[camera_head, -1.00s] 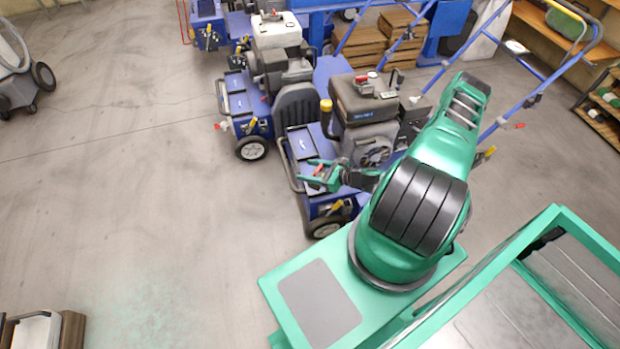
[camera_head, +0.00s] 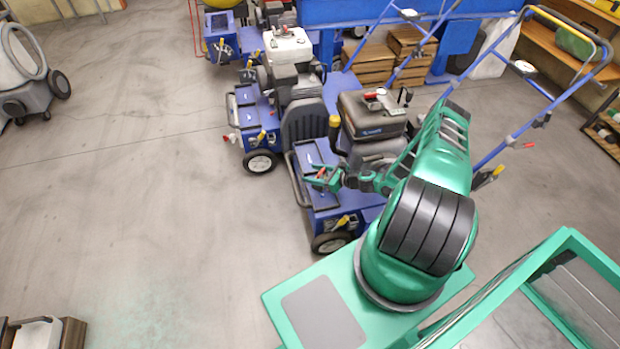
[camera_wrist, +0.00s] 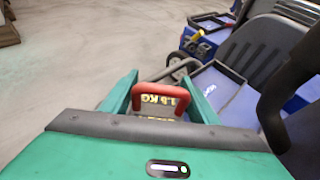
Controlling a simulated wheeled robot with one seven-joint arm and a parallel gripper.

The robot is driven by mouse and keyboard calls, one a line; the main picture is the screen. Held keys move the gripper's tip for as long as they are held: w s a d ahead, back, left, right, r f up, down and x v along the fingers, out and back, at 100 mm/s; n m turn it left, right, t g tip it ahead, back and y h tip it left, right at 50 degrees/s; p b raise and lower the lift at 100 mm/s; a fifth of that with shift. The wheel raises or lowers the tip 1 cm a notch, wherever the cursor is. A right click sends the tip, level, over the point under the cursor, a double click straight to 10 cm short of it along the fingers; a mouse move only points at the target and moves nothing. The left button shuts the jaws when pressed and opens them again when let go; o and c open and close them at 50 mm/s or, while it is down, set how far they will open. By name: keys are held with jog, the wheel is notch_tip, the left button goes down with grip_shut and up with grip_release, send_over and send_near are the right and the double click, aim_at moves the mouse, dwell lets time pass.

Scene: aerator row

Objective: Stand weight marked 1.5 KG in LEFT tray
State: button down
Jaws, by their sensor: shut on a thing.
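My gripper (camera_head: 322,178) is above the front deck of the nearest blue aerator (camera_head: 330,222). In the wrist view its green fingers (camera_wrist: 161,80) are shut on a red handle of the weight (camera_wrist: 160,90). The body below the handle is mostly hidden by my gripper. A black-rimmed tray (camera_head: 306,150) is on this aerator's deck, just beyond my gripper; part of a tray also shows in the wrist view (camera_wrist: 238,70). I cannot tell what lies directly under the weight.
A black seat-like panel (camera_head: 304,124) and the engine (camera_head: 372,118) stand behind the deck. A second aerator (camera_head: 262,125) is close behind to the left. Blue handlebars (camera_head: 520,120) rise to the right. The floor at left is open.

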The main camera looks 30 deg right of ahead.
jog(key=shift+w+f, duration=0.1)
jog(key=shift+f, duration=1.8)
jog(key=c, duration=0.7)
grip_release()
jog(key=shift+f, duration=0.1)
jog(key=v, duration=1.2)
